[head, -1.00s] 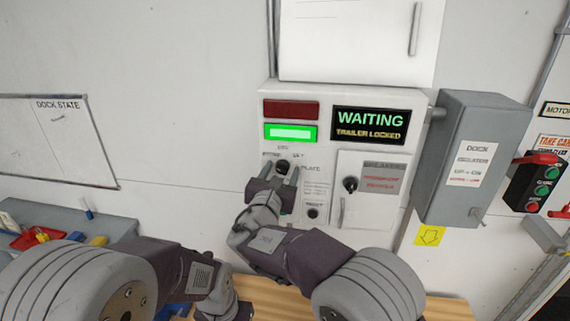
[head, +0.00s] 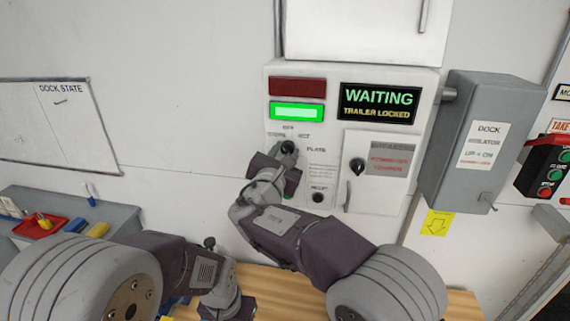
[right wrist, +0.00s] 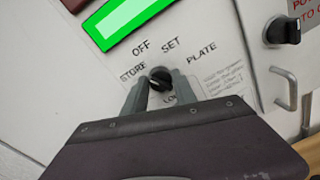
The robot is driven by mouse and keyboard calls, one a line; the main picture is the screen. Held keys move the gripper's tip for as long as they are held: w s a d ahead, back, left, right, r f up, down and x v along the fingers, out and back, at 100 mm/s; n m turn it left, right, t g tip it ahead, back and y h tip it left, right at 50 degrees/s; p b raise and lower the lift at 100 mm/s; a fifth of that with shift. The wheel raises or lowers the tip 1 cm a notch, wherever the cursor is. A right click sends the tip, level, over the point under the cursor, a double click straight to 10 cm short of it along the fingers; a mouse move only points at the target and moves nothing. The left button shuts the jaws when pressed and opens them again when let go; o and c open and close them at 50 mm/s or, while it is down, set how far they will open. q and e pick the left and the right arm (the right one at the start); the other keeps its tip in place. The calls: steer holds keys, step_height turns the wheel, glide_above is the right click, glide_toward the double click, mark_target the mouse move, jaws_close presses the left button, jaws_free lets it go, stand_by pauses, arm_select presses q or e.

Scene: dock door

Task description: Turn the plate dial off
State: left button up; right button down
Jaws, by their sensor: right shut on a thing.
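The plate dial is a small black knob (head: 288,147) on the white control panel (head: 325,148), under the lit green bar. In the right wrist view the knob (right wrist: 160,77) sits among the labels STORE, OFF, SET and PLATE, plus a partly hidden one below. My right gripper (head: 286,158) is at the dial, its two grey fingers (right wrist: 160,92) shut on either side of the knob. I cannot clearly read which label the dial points to. My left arm is low at the left; its gripper (head: 232,306) is partly cut off and its jaws are not clear.
The panel display (head: 379,102) reads WAITING, TRAILER LOCKED. A breaker door (head: 375,190) with another black knob (head: 357,166) is right of the dial. A grey isolator box (head: 468,145) stands farther right. A red tray (head: 40,228) lies on a grey surface at left.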

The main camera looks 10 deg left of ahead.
steer(key=m+b, duration=0.4)
steer(key=b, duration=0.1)
steer(key=shift+f, duration=0.2)
steer(key=shift+d+r+m+b, duration=0.1)
steer(key=shift+r+m+b, duration=0.05)
steer(key=shift+m+b, duration=1)
steer(key=shift+m, duration=0.25)
steer(key=shift+r, duration=0.2)
steer(key=c, duration=1)
jaws_free()
steer(key=shift+w, duration=0.1)
steer(key=shift+w+f+b, duration=0.2)
steer(key=shift+b, duration=0.1)
steer(key=s+b, duration=0.3)
steer(key=s, duration=0.6)
steer(key=shift+a+r, duration=0.2)
steer(key=shift+a, duration=0.05)
